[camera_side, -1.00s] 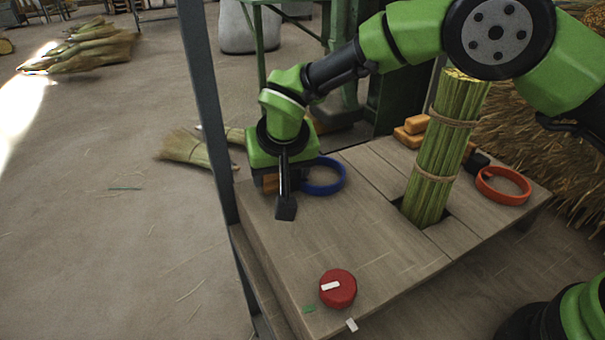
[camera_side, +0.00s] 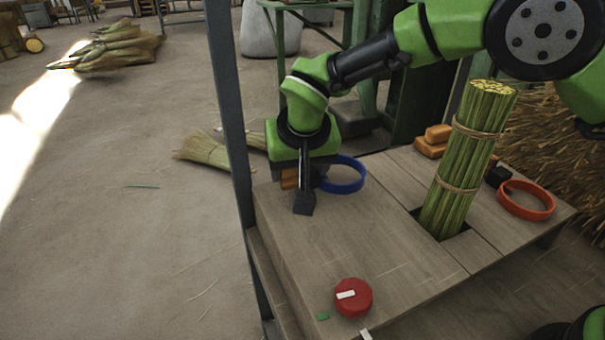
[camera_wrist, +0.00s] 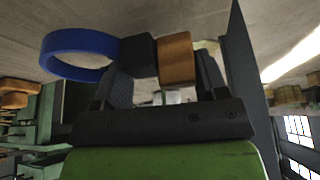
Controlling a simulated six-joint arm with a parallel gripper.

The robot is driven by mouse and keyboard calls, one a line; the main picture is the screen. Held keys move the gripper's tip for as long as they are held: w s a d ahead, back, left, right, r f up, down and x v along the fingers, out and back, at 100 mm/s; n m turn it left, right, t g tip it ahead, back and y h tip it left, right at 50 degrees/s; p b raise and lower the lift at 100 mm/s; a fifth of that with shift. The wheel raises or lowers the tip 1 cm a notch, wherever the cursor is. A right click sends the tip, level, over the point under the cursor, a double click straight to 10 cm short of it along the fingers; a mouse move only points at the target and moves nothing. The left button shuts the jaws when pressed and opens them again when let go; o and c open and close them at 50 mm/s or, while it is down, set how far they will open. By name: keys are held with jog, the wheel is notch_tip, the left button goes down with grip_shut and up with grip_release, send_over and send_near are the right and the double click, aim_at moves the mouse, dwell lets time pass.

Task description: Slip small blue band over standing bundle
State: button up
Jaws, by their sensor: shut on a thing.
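The blue band (camera_side: 342,174) is a stiff ring at the left back of the wooden table. In the wrist view the blue band (camera_wrist: 80,52) joins a black block (camera_wrist: 138,54) with a wooden, orange-brown piece (camera_wrist: 177,58) beside it. My gripper (camera_side: 304,200) points down, shut on this grip part between its fingers (camera_wrist: 165,85). The band sticks out to one side, empty. Any gap under it is hard to judge. The standing bundle (camera_side: 464,165) of green-yellow stalks leans slightly in a table opening, bound by two twine ties. It is to the right of the band, apart from it.
A red-orange band (camera_side: 526,201) with a black block lies right of the bundle. Wooden blocks (camera_side: 433,142) are behind the bundle. A red round knob (camera_side: 353,298) is at the table's front. A grey post (camera_side: 228,110) rises at the left edge.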

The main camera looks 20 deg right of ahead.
aim_at(315, 171)
notch_tip(315, 171, up, 7)
jog(key=s+d+r, duration=0.5)
jog(key=s+r, duration=0.1)
jog(key=r, duration=0.3)
jog(key=s+d+r+m, duration=0.1)
jog(key=s+d+r, duration=0.4)
jog(key=r, duration=0.4)
jog(key=shift+s+d+r+h, duration=0.15)
jog(key=shift+s+d+h, duration=0.2)
jog(key=shift+s, duration=0.35)
jog(key=shift+s+d, duration=0.2)
jog(key=shift+f, duration=13.45)
jog(key=shift+c, duration=1.4)
jog(key=shift+r, duration=0.1)
jog(key=shift+r, duration=0.2)
